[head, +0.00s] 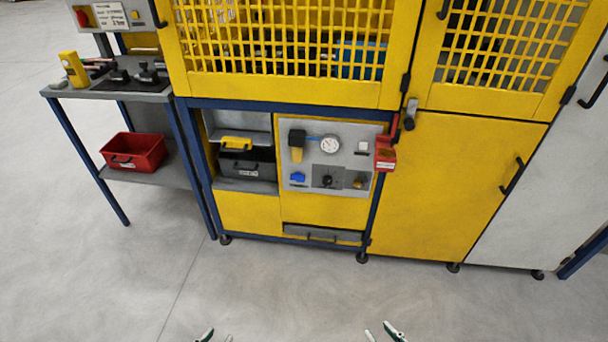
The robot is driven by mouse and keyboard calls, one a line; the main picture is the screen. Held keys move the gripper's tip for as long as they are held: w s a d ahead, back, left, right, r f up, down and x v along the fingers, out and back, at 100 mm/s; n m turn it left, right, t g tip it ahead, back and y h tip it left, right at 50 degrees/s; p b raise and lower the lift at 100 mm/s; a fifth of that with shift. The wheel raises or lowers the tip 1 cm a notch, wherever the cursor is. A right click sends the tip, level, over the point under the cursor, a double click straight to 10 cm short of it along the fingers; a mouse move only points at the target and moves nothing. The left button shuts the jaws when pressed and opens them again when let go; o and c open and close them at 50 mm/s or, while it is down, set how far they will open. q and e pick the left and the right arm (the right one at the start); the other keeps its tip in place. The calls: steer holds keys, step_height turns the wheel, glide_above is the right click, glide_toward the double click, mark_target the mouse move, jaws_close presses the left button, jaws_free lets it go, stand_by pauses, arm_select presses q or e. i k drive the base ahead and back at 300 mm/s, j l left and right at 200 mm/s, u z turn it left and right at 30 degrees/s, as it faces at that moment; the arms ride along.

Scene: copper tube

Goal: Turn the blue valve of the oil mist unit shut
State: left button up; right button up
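The grey panel (350,142) on the front of the yellow machine carries a round gauge (330,145), a black unit with a yellow bowl (297,147) and a small blue valve (298,177). I take this panel for the oil mist unit. The blue valve sits at its lower left; its handle is too small for me to tell its position. My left gripper (217,337) and my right gripper (381,333) show only their fingertips at the bottom edge, far from the panel. The tips of each are apart, with nothing seen between them.
A black knob (327,181) and a brass-coloured fitting (358,183) sit right of the valve. A red box (385,155) hangs at the panel's right edge. A side table (108,96) stands left. The floor (290,285) before the machine is clear.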

mark_target(298, 177)
steer(key=i+l, duration=0.15)
steer(key=l, duration=0.2)
steer(key=i+l+u, duration=0.1)
steer(key=l, duration=0.25)
steer(key=i+l+u, duration=0.1)
steer(key=l, duration=0.3)
steer(key=i+l, duration=0.2)
steer(key=l, duration=0.15)
steer(key=i+l+u, duration=0.1)
steer(key=l, duration=0.3)
